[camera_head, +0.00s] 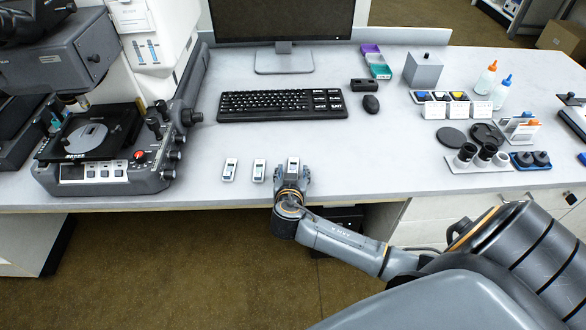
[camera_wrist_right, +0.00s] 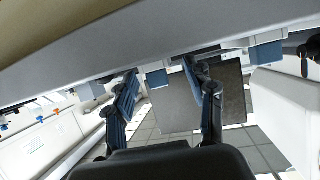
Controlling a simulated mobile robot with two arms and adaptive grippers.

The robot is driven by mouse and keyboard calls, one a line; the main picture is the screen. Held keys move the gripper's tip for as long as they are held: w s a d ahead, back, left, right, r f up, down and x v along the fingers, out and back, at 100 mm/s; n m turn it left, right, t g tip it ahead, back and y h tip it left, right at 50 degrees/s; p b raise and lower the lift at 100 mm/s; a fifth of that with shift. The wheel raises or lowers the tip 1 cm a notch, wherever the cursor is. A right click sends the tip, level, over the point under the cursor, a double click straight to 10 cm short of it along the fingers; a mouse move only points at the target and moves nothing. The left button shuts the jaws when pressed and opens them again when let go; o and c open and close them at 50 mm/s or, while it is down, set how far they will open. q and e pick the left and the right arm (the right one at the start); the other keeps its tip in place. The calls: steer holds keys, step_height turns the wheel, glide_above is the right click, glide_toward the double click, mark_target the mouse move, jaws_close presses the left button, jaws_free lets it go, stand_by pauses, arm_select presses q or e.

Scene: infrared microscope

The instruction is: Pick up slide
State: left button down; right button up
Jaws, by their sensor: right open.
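Three small white-and-grey slides lie in a row near the front edge of the table: a left slide (camera_head: 229,170), a middle slide (camera_head: 258,171) and a right slide (camera_head: 293,166). My right gripper (camera_head: 292,177) is at the right slide, with its fingers on either side of it. In the right wrist view the scene is upside down, and the right gripper (camera_wrist_right: 160,88) has its fingers apart with a blue-grey block (camera_wrist_right: 157,78), apparently the right slide, showing between them. I cannot tell whether the fingers touch it. My left gripper is not in view.
A keyboard (camera_head: 282,105) and mouse (camera_head: 371,104) lie behind the slides, before a monitor (camera_head: 284,22). The microscope stage (camera_head: 90,135) stands at the left. Lens parts (camera_head: 484,155) and bottles (camera_head: 486,77) stand at the right. The table between the slides and the lens parts is clear.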

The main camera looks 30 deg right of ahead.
mark_target(292, 164)
steer(key=c, duration=0.9)
steer(key=shift+r, duration=0.1)
steer(key=shift+r, duration=0.3)
step_height(292, 164, up, 2)
steer(key=shift+r, duration=0.2)
steer(key=s+a+r, duration=0.1)
steer(key=s+r, duration=0.2)
steer(key=s, duration=0.1)
steer(key=s+a+r, duration=0.2)
steer(key=s+r, duration=0.1)
steer(key=s, duration=0.1)
steer(key=s+a+r+b, duration=0.1)
steer(key=s+a+r, duration=0.1)
steer(key=s, duration=0.3)
steer(key=shift+a+r, duration=0.15)
steer(key=shift+r, duration=0.75)
